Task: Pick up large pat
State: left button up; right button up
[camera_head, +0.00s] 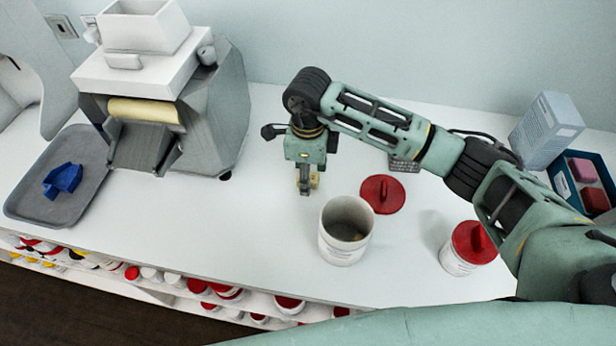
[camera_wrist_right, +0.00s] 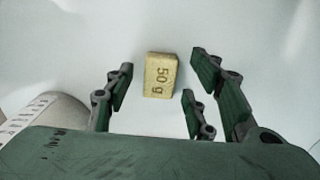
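A yellow rectangular pat marked "50 g" (camera_wrist_right: 160,75) lies on the white table (camera_wrist_right: 150,125) in the right wrist view. My right gripper (camera_wrist_right: 159,80) is open over it, with fingers on both sides and visible gaps to the pat. In the head view my right gripper (camera_head: 304,185) points down at the table, left of the open white jar (camera_head: 345,247). The pat (camera_head: 315,180) shows there only as a small yellowish patch, mostly hidden by the fingers. My left gripper is not in view.
A red lid (camera_head: 382,193) lies behind the open jar. A closed jar with a red lid (camera_head: 474,243) stands to the right. A grey mill (camera_head: 215,100) and a tray (camera_head: 35,205) holding a blue piece (camera_head: 62,180) are on the left. The table's front middle is clear.

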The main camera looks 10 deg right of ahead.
jog(key=c, duration=1.2)
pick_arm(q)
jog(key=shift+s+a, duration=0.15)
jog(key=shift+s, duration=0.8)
pick_arm(e)
jog(key=shift+o, duration=0.2)
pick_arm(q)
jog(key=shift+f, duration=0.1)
pick_arm(e)
jog(key=shift+r, duration=0.1)
jog(key=shift+r, duration=0.25)
notch_tip(320, 180, up, 8)
jog(key=b, duration=0.3)
jog(key=shift+r, duration=0.2)
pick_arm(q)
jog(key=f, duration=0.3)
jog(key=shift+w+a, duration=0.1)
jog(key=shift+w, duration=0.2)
pick_arm(e)
jog(key=shift+r, duration=0.5)
